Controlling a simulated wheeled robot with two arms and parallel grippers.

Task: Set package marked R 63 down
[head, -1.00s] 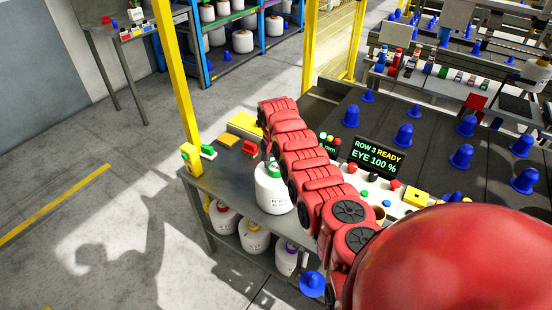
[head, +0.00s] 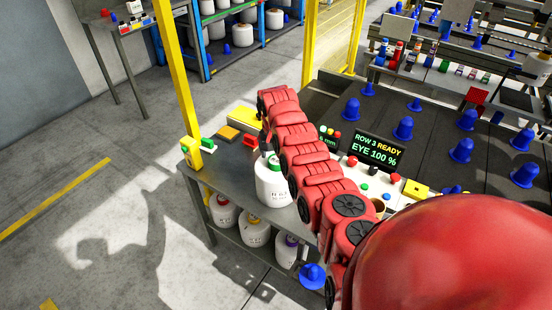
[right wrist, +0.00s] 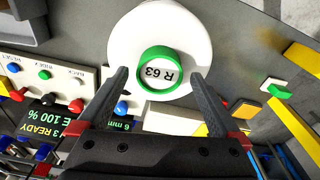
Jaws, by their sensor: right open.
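The package marked R 63 (head: 273,187) is a white bobbin with a green ring on top. It stands upright on the grey bench (head: 230,180), partly covered by my red right arm. In the right wrist view the package (right wrist: 120,35) is seen from above, its "R 63" label upside down inside the green ring. My right gripper (right wrist: 159,74) is open, one finger on each side of the green ring, with a visible gap at both. My arm hides the jaws in the head view. My left gripper is not in view.
A lower shelf (head: 230,230) holds white bobbins with red, yellow and purple tops. A display (head: 378,150) and a button panel (right wrist: 65,75) stand beside the package. A yellow post (head: 180,80) rises at the bench's left corner.

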